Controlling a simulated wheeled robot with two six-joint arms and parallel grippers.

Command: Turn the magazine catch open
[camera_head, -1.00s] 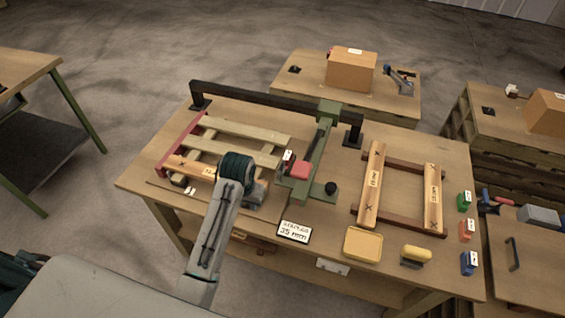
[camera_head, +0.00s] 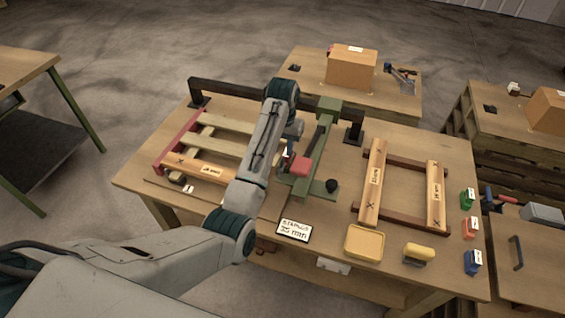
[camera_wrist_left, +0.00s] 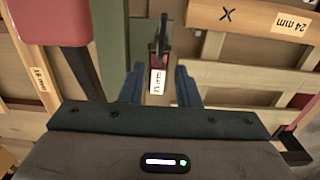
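My left gripper (camera_wrist_left: 159,80) is open, with its two dark blue fingers apart. Beyond and between the fingertips in the left wrist view is a narrow part with a white mm label (camera_wrist_left: 157,82), a red piece and a black tip (camera_wrist_left: 162,27). I cannot tell for sure which part is the magazine catch. The green stapler arm (camera_wrist_left: 112,35) and a red block (camera_wrist_left: 62,18) lie just left of the fingers. In the head view my arm hides most of the gripper, beside the green stapler arm (camera_head: 323,140) and red block (camera_head: 300,166). My right gripper is not in view.
A slatted wooden pallet (camera_head: 222,148) lies left of the stapler, with a dark rail (camera_head: 230,92) behind it. A wooden frame (camera_head: 374,180) is at right. A 35 mm sign (camera_head: 294,230), yellow tray (camera_head: 363,243) and coloured small boxes (camera_head: 470,228) are near the front and right edges.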

